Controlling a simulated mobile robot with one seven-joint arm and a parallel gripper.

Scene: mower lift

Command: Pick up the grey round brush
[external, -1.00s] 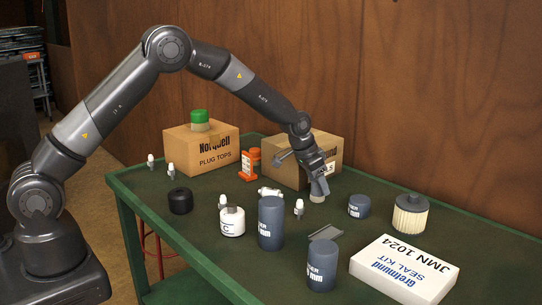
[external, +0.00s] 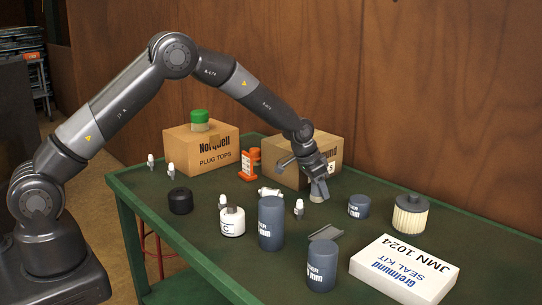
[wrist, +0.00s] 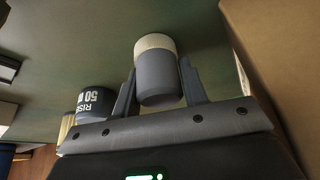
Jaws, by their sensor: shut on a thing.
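The grey round brush (wrist: 157,78) has a grey cylindrical body and a cream end. In the wrist view it sits between the two fingers of my gripper (wrist: 158,90), which is shut on its grey body. The cream end points away from the gripper. In the external view my gripper (external: 318,190) points down at the table in front of the right cardboard box. Only the pale lower end of the brush (external: 317,197) shows beneath the fingers there. I cannot tell whether it touches the table.
A cardboard box (external: 295,165) stands close behind my gripper. A short grey cylinder (external: 359,207) stands to the right, with a pleated filter (external: 410,213) beyond.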

